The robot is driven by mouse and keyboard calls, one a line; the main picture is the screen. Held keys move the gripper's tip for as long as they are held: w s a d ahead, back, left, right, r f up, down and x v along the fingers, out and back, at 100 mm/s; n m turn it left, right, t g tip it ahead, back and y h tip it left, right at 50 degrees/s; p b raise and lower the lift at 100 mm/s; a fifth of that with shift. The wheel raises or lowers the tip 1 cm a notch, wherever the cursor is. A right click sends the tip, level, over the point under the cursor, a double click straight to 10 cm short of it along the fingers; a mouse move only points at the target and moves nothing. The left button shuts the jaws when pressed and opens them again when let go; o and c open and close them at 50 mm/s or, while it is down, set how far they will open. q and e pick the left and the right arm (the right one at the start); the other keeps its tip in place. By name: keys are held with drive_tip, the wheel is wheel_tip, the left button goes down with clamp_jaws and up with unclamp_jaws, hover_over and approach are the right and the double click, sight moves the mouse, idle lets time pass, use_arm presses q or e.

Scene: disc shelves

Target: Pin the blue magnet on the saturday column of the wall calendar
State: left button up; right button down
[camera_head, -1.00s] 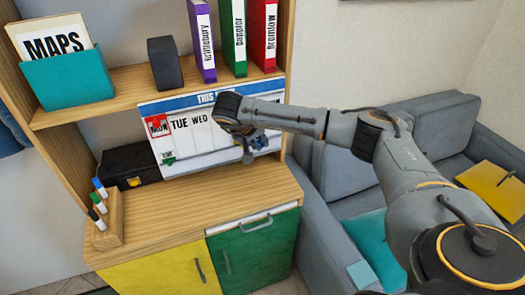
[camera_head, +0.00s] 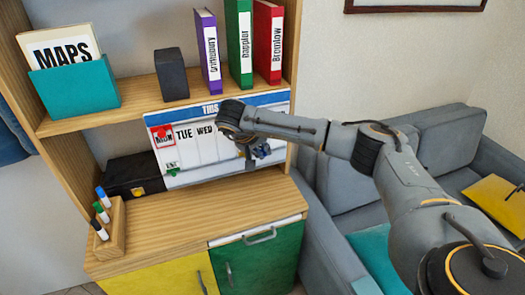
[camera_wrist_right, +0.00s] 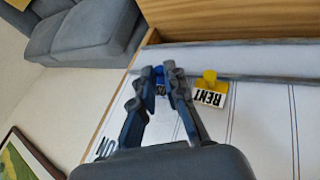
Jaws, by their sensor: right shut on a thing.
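The wall calendar (camera_head: 205,150) stands upright behind the desk top, with a blue header and day columns; TUE and WED are readable at its left. My right gripper (camera_head: 258,158) is in front of its right half and hides the headings there. In the wrist view the right gripper (camera_wrist_right: 164,76) is shut on the blue magnet (camera_wrist_right: 159,77), close to the calendar's lower edge (camera_wrist_right: 270,78). I cannot tell whether the magnet touches the board, nor which column it is over. My left gripper is not in view.
A red magnet (camera_head: 164,131) is at the calendar's left. A shelf with binders (camera_head: 239,45) is above; a marker holder (camera_head: 112,225) stands at the desk's left. The desk's middle is clear.

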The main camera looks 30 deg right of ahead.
drive_tip(key=shift+w+d, duration=0.1)
drive_tip(key=shift+w, duration=0.45)
idle(0.7)
drive_tip(key=c, duration=1.3)
unclamp_jaws()
drive_tip(key=v, duration=1.2)
drive_tip(key=shift+s, duration=0.15)
